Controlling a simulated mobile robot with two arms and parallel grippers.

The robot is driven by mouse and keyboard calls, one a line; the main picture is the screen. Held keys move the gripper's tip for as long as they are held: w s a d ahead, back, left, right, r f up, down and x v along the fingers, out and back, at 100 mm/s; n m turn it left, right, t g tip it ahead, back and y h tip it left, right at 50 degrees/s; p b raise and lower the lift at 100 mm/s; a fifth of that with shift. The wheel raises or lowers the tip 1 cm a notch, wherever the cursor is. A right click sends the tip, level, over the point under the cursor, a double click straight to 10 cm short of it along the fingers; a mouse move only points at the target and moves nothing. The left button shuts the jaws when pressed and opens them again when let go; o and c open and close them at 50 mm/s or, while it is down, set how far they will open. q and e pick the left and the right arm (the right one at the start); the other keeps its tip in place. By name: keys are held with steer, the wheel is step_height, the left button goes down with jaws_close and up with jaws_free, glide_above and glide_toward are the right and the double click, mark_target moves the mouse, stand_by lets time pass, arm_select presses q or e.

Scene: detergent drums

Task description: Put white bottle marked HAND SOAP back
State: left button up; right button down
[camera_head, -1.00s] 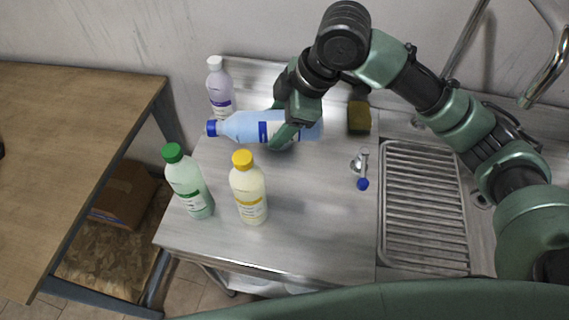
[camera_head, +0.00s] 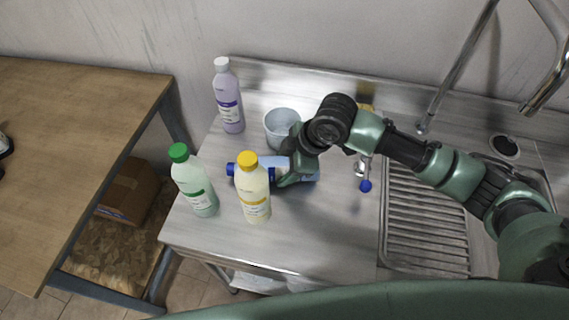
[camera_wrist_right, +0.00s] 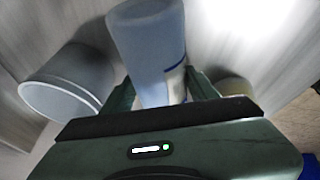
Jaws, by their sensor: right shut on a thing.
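My right gripper (camera_head: 287,177) is shut on a light-blue bottle (camera_head: 311,174) with a blue cap, held lying sideways with its cap to the left, low over the steel counter behind the cream bottle. The right wrist view shows its body (camera_wrist_right: 150,45) between the fingers. Whether it touches the counter is unclear. A cream bottle (camera_head: 253,190) with a yellow cap, a green bottle (camera_head: 196,187) and a lavender bottle (camera_head: 228,100) with a white cap stand upright. No HAND SOAP lettering is readable on any bottle. My left gripper is out of view.
A pale grey-blue tub (camera_head: 281,128) stands behind the held bottle. It also shows in the right wrist view (camera_wrist_right: 68,85). A small blue-tipped item (camera_head: 365,180) lies beside the ribbed drainer (camera_head: 425,225). The counter's front middle is clear. A wooden table (camera_head: 75,130) stands at left.

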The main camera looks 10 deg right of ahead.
steer(key=shift+a+r, duration=0.1)
steer(key=shift+c, duration=2.1)
jaws_free()
